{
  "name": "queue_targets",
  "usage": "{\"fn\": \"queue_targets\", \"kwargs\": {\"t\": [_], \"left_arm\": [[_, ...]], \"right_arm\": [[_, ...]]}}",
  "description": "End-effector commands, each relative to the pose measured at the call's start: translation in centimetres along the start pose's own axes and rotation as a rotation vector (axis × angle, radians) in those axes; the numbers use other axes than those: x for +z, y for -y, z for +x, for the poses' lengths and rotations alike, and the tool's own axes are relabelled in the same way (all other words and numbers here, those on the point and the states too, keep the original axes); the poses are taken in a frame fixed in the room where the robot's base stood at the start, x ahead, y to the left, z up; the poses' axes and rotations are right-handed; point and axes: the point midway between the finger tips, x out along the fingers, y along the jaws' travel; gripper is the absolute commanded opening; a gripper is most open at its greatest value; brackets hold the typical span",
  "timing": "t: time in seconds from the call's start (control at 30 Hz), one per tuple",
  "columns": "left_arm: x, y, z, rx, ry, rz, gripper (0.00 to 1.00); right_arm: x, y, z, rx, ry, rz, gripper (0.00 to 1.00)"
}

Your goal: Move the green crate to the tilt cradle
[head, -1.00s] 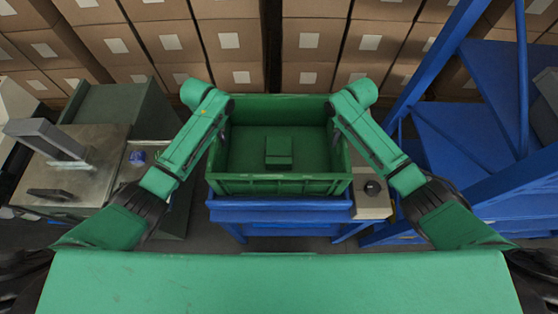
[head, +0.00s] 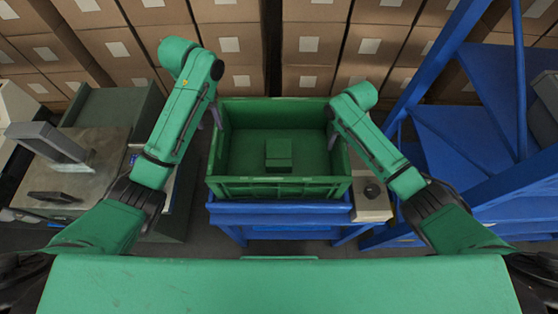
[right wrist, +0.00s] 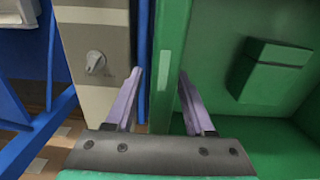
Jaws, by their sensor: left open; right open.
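The green crate (head: 280,188) sits level on a blue stand (head: 282,213) in the middle of the head view. A small green block (head: 279,154) lies inside it. My left gripper (head: 208,118) is open just outside the crate's left wall near the back corner, apart from it as far as I can see. My right gripper (head: 331,132) is open at the right wall. In the right wrist view its fingers (right wrist: 157,95) stand on either side of the crate's wall (right wrist: 172,45), with a gap to it. I cannot tell which structure is the tilt cradle.
A blue frame (head: 465,130) stands further right. A metal-topped bench (head: 75,170) is at the left. Stacked cartons (head: 315,42) fill the back.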

Motion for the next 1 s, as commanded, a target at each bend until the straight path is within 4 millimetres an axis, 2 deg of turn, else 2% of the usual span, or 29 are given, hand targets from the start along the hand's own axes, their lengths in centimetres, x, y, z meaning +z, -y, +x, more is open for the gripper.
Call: {"fn": "queue_targets", "kwargs": {"t": [0.17, 0.4, 0.53, 0.67, 1.0], "left_arm": [[0.0, 0.0, -0.3, 0.000, 0.001, 0.000, 0.54], [0.0, 0.0, -0.2, 0.000, 0.001, 0.000, 0.54], [0.0, 0.0, -0.2, 0.000, 0.001, 0.000, 0.54], [0.0, 0.0, -0.2, 0.000, 0.001, 0.000, 0.54], [0.0, 0.0, -0.2, 0.000, 0.001, 0.000, 0.54]], "right_arm": [[-0.1, 0.0, -2.0, -0.001, -0.004, 0.000, 0.54], [-0.1, 0.1, -8.6, -0.002, -0.006, -0.001, 0.54], [0.0, 0.0, -11.1, -0.001, -0.003, 0.000, 0.54], [0.0, 0.0, -12.0, -0.001, -0.001, 0.000, 0.54], [0.1, 0.0, -12.0, 0.000, -0.001, 0.000, 0.54]]}}
